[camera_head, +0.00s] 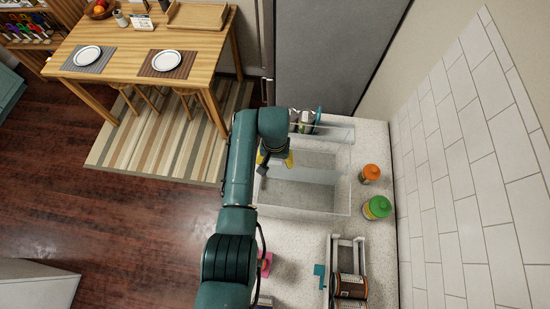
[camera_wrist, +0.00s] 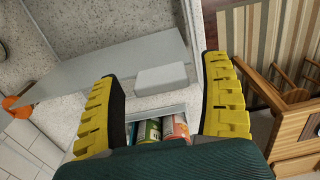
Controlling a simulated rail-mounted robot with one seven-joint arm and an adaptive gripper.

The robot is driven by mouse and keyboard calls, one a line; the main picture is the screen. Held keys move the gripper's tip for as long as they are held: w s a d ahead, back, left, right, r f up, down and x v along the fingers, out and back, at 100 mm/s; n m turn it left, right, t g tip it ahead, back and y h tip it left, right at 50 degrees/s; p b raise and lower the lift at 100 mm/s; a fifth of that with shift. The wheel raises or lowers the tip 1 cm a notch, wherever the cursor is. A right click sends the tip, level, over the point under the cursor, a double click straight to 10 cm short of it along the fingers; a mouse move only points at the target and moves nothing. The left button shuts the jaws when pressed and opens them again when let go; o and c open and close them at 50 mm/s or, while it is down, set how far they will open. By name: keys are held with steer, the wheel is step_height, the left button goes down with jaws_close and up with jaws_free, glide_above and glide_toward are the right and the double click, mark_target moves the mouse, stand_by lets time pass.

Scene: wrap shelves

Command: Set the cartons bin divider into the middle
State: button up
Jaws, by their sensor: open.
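A clear bin (camera_head: 349,200) stands on the speckled counter. A flat grey divider panel (camera_head: 312,172) shows inside it, crossing its middle part. In the wrist view the divider (camera_wrist: 75,80) runs slantwise, with a pale block (camera_wrist: 163,79) at its near end. Several colourful packages (camera_head: 304,117) stand at the bin's far end; they show between my fingers in the wrist view (camera_wrist: 165,128). My gripper (camera_head: 275,160) is open over the bin's left side. Its yellow fingers (camera_wrist: 165,72) lie either side of the block in the picture; I see no contact.
Jars with an orange lid (camera_head: 370,172) and a green lid (camera_head: 377,207) stand right of the bin, near the tiled wall. A rack with cans (camera_head: 348,284) and a pink object (camera_head: 265,263) are nearer. A grey cabinet (camera_head: 335,50) rises behind. A wooden table (camera_head: 130,48) is far left.

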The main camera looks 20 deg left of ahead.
step_height(320, 180, up, 12)
stand_by(0.6)
stand_by(0.4)
